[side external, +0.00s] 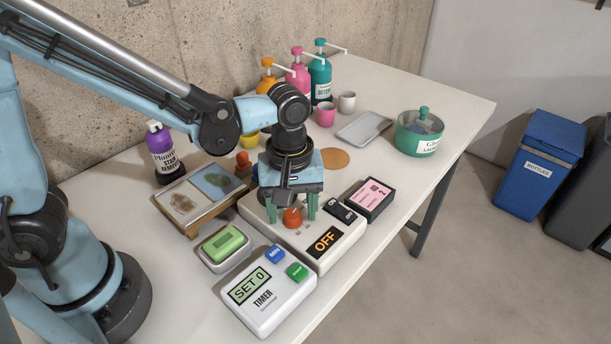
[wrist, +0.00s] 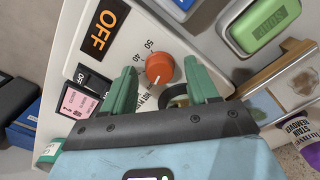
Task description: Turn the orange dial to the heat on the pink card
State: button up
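The orange dial (side external: 292,217) sits on the white hot plate panel (side external: 345,245), whose black display (side external: 325,242) reads OFF. In the wrist view the dial (wrist: 160,68) has a small white mark and printed numbers beside it, 50 being legible. The pink card (side external: 377,192) stands in a black holder right of the panel and shows a 2; its smaller print is not legible. My gripper (side external: 291,207) points down over the dial. Its green fingers are open, one on each side of the dial, with gaps showing in the wrist view.
The white timer (side external: 268,292) reads SET 0 in front. A green soap bar (side external: 224,243) in a dish and a wooden-framed tray (side external: 190,212) lie left. Pump bottles (side external: 320,75), cups (side external: 347,102) and a green pot (side external: 420,135) stand behind.

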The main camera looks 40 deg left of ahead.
jog(key=c, duration=1)
jog(key=shift+m, duration=0.3)
jog(key=m, duration=0.8)
jog(key=shift+m, duration=0.4)
jog(key=m, duration=0.4)
jog(key=shift+m, duration=2.2)
